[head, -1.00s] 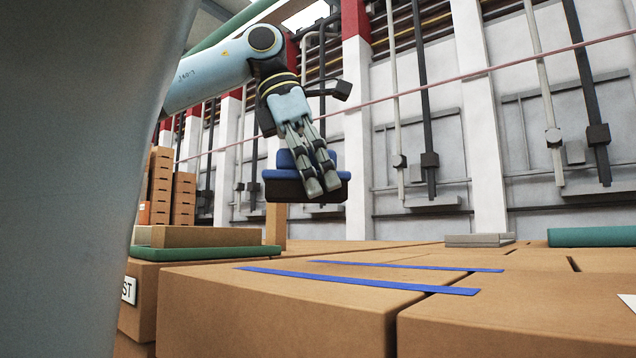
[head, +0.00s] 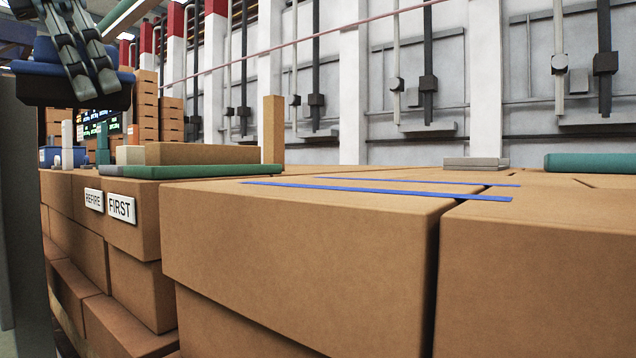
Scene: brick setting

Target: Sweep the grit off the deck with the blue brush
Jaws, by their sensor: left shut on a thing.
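My left gripper (head: 97,82) is at the top left of the head view, fingers angled down. It is shut on the blue brush (head: 35,70), whose dark bristle block faces down. The brush is in the air, left of and above the brick deck (head: 310,205). Two blue strips (head: 380,190) lie across the deck top, which is seen at a low angle. I cannot make out any grit on it. My right gripper is not in view.
A green slab (head: 190,171) with a long brick (head: 205,154) lies at the deck's left, beside an upright post (head: 273,128). Grey plates (head: 476,163) and a green piece (head: 590,162) lie at the back right. "REFIRE" and "FIRST" signs (head: 121,207) mark the left side.

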